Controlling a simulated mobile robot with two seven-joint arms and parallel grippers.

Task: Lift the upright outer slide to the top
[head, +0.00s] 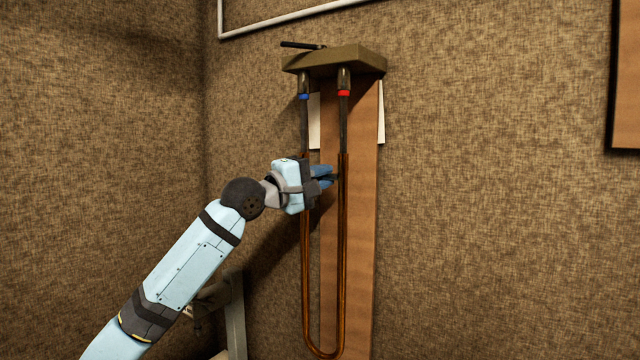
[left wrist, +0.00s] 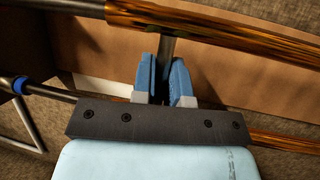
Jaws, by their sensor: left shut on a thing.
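The outer slide (head: 342,250) is a long copper-coloured U of two tubes, upright with its bend at the bottom. Its tubes sit around two grey inner tubes (head: 343,125), which show bare between the slide's upper ends and the coloured bands. My left gripper (head: 331,177) is near the slide's upper end, between its two legs. In the left wrist view its blue fingers (left wrist: 164,75) are shut on the grey cross brace (left wrist: 167,48), which meets a copper tube (left wrist: 230,28). My right gripper is out of view.
An olive bracket (head: 340,60) holds the inner tubes at the top, below a black lever (head: 300,45). A blue band (head: 304,96) and a red band (head: 344,93) ring the tubes. A wooden board (head: 362,220) stands behind.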

